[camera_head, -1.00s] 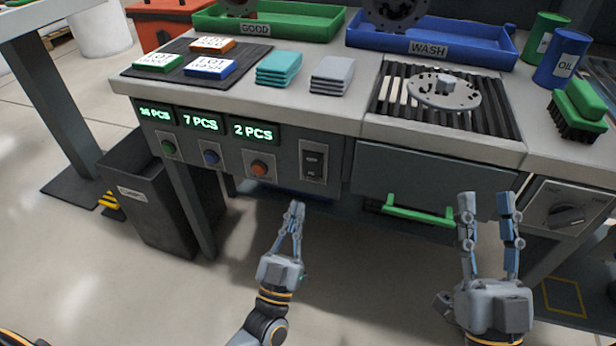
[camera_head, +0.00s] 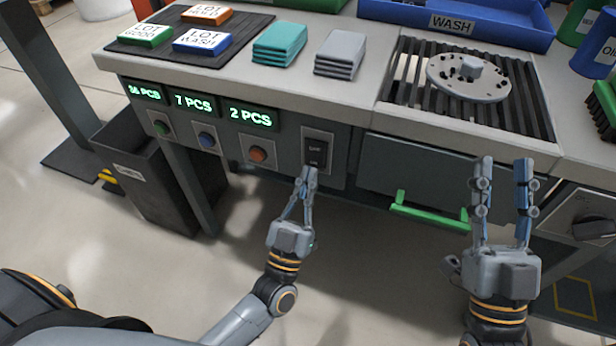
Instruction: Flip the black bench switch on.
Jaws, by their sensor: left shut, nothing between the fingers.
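The black bench switch (camera_head: 315,151) is a rocker in a grey plate on the bench's front panel, right of the orange button. My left gripper (camera_head: 308,174) is shut and empty. Its fingertips are at the lower edge of the switch in the picture and cover a little of it; I cannot tell whether they touch it. Which way the rocker is tipped is not clear. My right gripper (camera_head: 503,165) is open and empty, in front of the drawer with the green handle, at the right.
Green (camera_head: 161,129), blue (camera_head: 206,140) and orange (camera_head: 257,154) buttons sit left of the switch under lit piece counters. A green drawer handle (camera_head: 429,212) sticks out at the right. A dark bin (camera_head: 150,190) stands at the left. The space below the panel is open.

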